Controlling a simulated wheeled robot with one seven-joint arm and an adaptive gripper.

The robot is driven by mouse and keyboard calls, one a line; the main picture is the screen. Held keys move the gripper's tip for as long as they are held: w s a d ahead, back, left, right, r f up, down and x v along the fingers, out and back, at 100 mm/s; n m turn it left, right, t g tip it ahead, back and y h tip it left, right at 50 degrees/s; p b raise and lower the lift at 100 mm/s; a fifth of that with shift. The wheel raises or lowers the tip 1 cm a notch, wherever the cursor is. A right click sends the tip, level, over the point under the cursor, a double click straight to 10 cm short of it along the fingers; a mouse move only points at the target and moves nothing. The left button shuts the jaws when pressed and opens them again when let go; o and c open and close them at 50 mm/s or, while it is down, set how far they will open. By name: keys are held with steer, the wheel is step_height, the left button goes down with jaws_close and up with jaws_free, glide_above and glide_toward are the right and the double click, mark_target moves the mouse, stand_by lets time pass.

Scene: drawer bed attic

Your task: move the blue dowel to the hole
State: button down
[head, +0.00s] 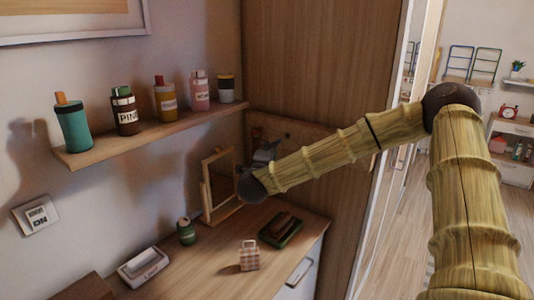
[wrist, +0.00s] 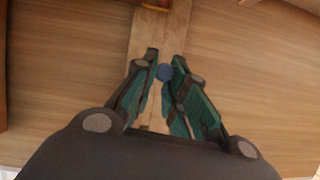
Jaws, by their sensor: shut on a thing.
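My gripper (wrist: 166,60) is shut on the blue dowel (wrist: 165,73), whose round blue end shows between the fingertips in the wrist view. In the head view my gripper (head: 266,151) is near the wooden back panel, above the dresser top and mostly behind the end of my arm. The dowel cannot be made out there. In the wrist view a lighter wooden strip (wrist: 160,28) runs beneath the fingers. I cannot clearly make out the hole in either view.
A framed mirror (head: 220,188) stands left of my gripper. A shelf (head: 160,134) with several bottles is on the left wall.

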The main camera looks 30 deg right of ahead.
steer(key=shift+w+d, duration=0.25)
steer(key=shift+d, duration=0.4)
steer(key=shift+w+d, duration=0.3)
steer(key=shift+d, duration=0.3)
steer(key=shift+w+d, duration=0.25)
steer(key=shift+d, duration=0.4)
steer(key=shift+b, duration=0.85)
stand_by(0.5)
steer(key=shift+w+d, duration=0.35)
steer(key=shift+d, duration=0.5)
steer(key=shift+w+d, duration=0.3)
steer(key=shift+d, duration=0.5)
steer(key=shift+w+d, duration=0.35)
steer(key=shift+d, duration=0.5)
stand_by(0.7)
steer(key=c, duration=1.4)
jaws_free()
steer(key=shift+o, duration=0.2)
steer(key=v, duration=1.2)
